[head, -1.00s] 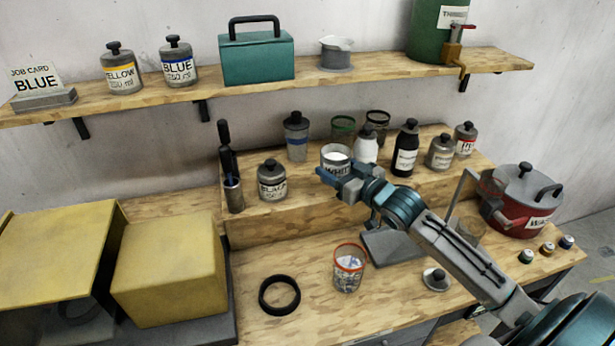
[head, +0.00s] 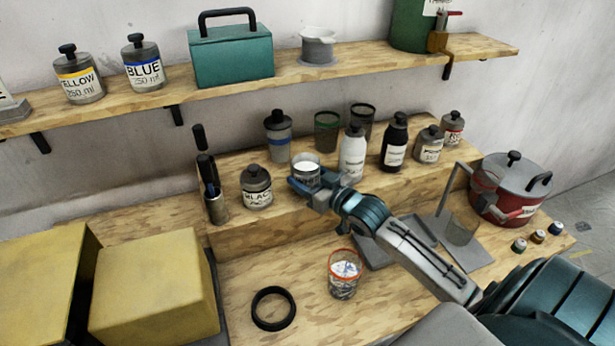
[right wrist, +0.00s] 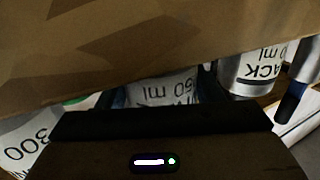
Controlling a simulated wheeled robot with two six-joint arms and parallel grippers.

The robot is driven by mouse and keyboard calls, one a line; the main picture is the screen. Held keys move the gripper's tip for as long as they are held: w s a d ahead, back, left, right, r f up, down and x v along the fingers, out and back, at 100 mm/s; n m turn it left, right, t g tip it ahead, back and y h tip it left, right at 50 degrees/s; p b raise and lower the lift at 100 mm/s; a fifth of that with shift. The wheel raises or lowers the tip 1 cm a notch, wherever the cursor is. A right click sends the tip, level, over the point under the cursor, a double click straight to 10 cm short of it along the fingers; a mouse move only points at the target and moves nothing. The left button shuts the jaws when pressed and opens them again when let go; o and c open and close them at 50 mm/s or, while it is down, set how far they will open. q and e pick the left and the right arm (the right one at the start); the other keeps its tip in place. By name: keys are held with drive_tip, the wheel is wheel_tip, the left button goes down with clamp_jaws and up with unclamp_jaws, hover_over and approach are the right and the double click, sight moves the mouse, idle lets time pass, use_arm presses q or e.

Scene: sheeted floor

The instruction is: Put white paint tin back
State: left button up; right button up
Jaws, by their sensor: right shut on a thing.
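The white paint tin (head: 306,172) is an open, lidless grey can with white paint showing at its top. My right gripper (head: 308,187) is shut on it, at the front of the raised wooden step (head: 275,222). I cannot tell whether its base touches the step. The black tin (head: 257,188) stands just left of it, apart. In the right wrist view the white tin's label (right wrist: 165,88) shows upside down between the jaws, with the black tin (right wrist: 255,75) to its right. My left gripper is out of view.
A white bottle (head: 353,155) and a dark bottle (head: 394,142) stand right of the tin. A brush holder (head: 215,205) is farther left. Below are a black ring (head: 273,309) and a glass with an orange rim (head: 344,275). Yellow boxes (head: 155,285) fill the lower left.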

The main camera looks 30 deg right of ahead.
drive_tip(key=shift+f, duration=0.35)
drive_tip(key=o, duration=1.2)
drive_tip(key=shift+s, duration=0.1)
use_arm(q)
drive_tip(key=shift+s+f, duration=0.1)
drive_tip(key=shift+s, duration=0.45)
